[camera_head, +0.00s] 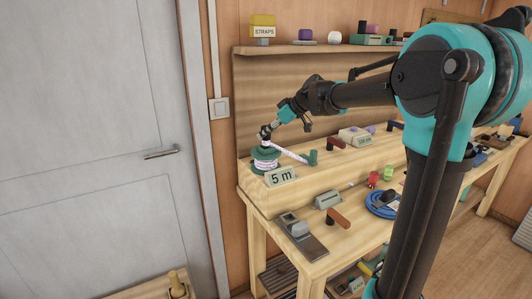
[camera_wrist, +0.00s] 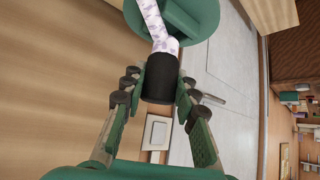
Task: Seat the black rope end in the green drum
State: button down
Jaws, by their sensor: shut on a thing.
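The green drum (camera_head: 258,168) stands at the left end of the bench, with pale speckled rope (camera_head: 265,164) around it. My gripper (camera_head: 265,137) is just above the drum in the head view. In the wrist view my gripper (camera_wrist: 161,88) is shut on the black rope end (camera_wrist: 159,70), a dark cylinder between the fingers. The pale rope (camera_wrist: 152,22) runs from the black end towards the green drum (camera_wrist: 203,18) at the top. The drum is partly cut off there, and I cannot tell whether the black end touches it.
A "5 m" sign (camera_head: 282,177) stands in front of the drum. Several tools, a blue coil (camera_head: 381,206) and boxes lie further right. A shelf (camera_head: 300,49) hangs behind; a door (camera_head: 100,140) is left.

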jog(key=shift+f, duration=1.3)
dwell(1.3)
jog(key=c, duration=1.1)
grip_release()
jog(key=v, duration=1.2)
